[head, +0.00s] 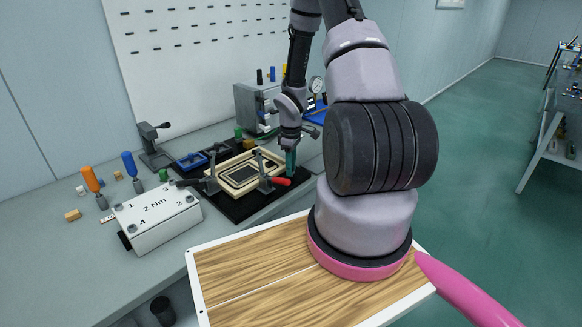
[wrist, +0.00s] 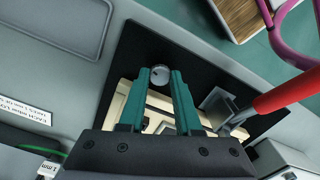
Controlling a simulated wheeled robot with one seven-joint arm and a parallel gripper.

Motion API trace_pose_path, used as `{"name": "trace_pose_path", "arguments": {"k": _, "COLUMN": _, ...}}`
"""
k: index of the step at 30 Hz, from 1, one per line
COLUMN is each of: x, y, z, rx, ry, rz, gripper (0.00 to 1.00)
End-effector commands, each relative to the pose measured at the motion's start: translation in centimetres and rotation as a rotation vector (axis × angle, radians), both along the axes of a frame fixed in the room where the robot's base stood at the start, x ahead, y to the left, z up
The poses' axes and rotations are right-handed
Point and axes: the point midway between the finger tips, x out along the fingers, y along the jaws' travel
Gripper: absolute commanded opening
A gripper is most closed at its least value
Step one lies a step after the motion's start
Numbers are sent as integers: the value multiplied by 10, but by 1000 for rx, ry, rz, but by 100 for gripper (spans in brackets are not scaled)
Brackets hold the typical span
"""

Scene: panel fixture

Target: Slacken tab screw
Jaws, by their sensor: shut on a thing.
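The tab screw (wrist: 160,75) shows in the wrist view as a round grey knob with a small dark mark, on the black base plate. My gripper (wrist: 160,82) has two teal fingers, and their tips are shut on the knob from both sides. In the head view my gripper (head: 290,165) points down at the back right edge of the panel fixture; the screw is hidden there. The fixture is a cream frame (head: 222,181) around a dark panel on a black plate (head: 240,208). The lower part of the screw is not visible.
A toggle clamp with a red handle (head: 279,181) stands close to my gripper; its handle (wrist: 285,92) is large at right in the wrist view. A white box marked 2 Nm (head: 157,215), orange and blue screwdrivers (head: 92,180) and a grey cabinet (head: 255,105) stand around the fixture.

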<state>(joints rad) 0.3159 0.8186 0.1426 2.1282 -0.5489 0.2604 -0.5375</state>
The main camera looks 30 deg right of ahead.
Motion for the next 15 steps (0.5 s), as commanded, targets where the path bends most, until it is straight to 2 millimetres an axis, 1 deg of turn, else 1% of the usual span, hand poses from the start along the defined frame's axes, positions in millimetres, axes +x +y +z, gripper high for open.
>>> {"name": "trace_pose_path", "arguments": {"k": 6, "x": 1, "y": -1, "z": 1, "rx": -1, "ry": -4, "rz": 205, "gripper": 0}}
{"name": "trace_pose_path", "arguments": {"k": 15, "x": 2, "y": -1, "z": 1, "rx": -1, "ry": -4, "rz": 448, "gripper": 0}}
